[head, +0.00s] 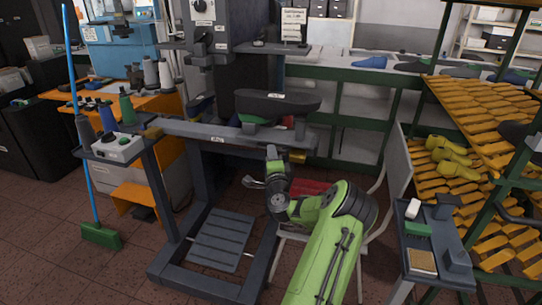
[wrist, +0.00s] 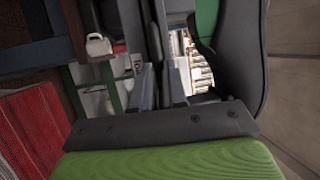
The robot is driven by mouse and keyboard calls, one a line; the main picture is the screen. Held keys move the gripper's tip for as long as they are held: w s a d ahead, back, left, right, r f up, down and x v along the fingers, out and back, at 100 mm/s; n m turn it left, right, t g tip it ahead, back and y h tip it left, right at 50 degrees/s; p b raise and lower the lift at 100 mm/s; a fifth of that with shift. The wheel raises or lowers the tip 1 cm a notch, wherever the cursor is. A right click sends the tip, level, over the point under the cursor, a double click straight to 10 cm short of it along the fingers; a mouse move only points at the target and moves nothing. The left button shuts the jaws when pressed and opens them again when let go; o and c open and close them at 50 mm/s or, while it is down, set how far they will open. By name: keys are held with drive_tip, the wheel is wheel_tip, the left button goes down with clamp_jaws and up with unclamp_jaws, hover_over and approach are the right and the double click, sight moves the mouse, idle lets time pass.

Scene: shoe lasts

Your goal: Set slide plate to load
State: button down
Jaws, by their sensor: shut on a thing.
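The slide plate (head: 245,132) appears to be the grey plate on the long rail across the front of the press; a dark shoe form (head: 277,103) on a green base sits above it. My gripper (head: 273,154) is raised just under the rail's front edge, right of a small white label (head: 218,139). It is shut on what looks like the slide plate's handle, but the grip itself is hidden. A brass-coloured knob (head: 298,157) is just right of it. In the wrist view the dark shoe form (wrist: 243,60) stands at the right, close by; the label text is unreadable.
A red-seated chair (head: 308,187) stands behind my arm. A side stand (head: 120,148) with spools is at left, a small tray table (head: 432,245) at right, and a slatted orange rack (head: 480,120) beyond. A ribbed floor pedal plate (head: 222,240) lies below the press.

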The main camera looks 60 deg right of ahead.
drive_tip(key=shift+s+d+f, duration=0.1)
drive_tip(key=shift+s, duration=0.1)
drive_tip(key=c, duration=1.2)
unclamp_jaws()
drive_tip(key=shift+s, duration=0.1)
drive_tip(key=shift+o, duration=0.2)
drive_tip(key=b+v, duration=0.3)
drive_tip(key=v, duration=1.2)
drive_tip(key=shift+a, duration=0.4)
